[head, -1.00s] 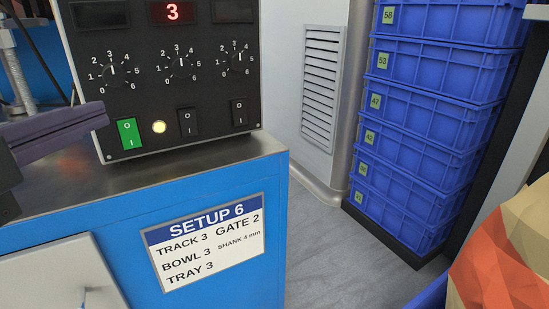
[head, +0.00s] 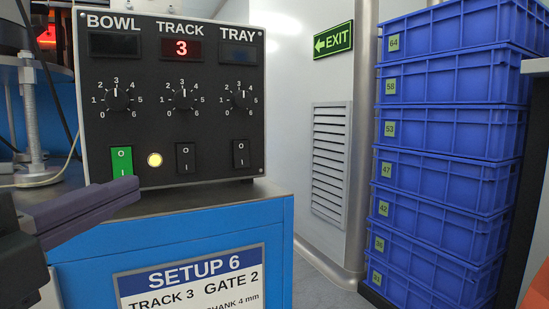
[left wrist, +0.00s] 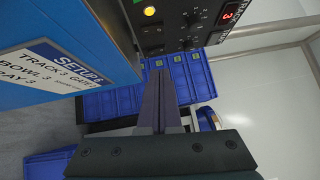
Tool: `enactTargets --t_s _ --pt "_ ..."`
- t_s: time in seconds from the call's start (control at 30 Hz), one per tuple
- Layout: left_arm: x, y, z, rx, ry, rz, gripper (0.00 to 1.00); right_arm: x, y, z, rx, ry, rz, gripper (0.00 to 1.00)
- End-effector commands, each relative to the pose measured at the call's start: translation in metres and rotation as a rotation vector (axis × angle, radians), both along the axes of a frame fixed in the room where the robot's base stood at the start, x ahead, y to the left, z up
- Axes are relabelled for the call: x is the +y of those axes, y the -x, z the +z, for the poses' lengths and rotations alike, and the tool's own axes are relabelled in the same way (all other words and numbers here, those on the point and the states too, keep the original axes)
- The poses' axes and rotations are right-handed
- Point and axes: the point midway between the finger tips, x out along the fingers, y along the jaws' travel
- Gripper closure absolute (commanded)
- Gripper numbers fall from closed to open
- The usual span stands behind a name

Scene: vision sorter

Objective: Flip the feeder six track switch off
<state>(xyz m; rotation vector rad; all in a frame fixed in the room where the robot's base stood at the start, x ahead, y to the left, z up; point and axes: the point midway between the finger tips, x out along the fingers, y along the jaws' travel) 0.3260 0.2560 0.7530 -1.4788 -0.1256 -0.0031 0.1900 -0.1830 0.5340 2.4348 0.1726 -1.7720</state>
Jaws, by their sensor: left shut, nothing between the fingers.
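The black control box (head: 210,60) has columns labelled BOWL, TRACK and TRAY, and a red 3 is lit under TRACK. A black rocker switch (head: 185,158) sits below the TRACK dial (head: 183,98). A green rocker (head: 122,160) with a lit yellow lamp (head: 154,160) beside it sits below BOWL; another black rocker (head: 240,154) is below TRAY. My left gripper (head: 137,187) is shut and empty, its tip just below the green rocker in the picture; contact cannot be told. In the left wrist view, its fingers (left wrist: 159,80) point towards the box (left wrist: 185,30). My right gripper is not in view.
The box stands on a metal-topped blue cabinet (head: 230,240) with a SETUP 6 card (head: 190,278). Stacked blue crates (head: 440,130) stand at the right. A post (head: 30,120) and cable are left of the box. The space in front of the box's right half is clear.

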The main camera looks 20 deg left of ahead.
Motion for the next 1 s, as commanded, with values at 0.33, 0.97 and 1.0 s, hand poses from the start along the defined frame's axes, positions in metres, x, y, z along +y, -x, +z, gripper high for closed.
enactTargets --t_s 0.33,0.97,1.0 --pt "0.003 -0.047 0.004 -0.007 -0.003 -0.001 1.0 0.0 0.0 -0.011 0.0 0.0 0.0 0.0" --pt "0.035 -0.12 0.012 0.0 -0.002 0.0 1.0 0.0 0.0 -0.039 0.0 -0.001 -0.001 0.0" --pt "0.036 -0.121 0.012 0.0 -0.002 0.0 1.0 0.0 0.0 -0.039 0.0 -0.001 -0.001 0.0"
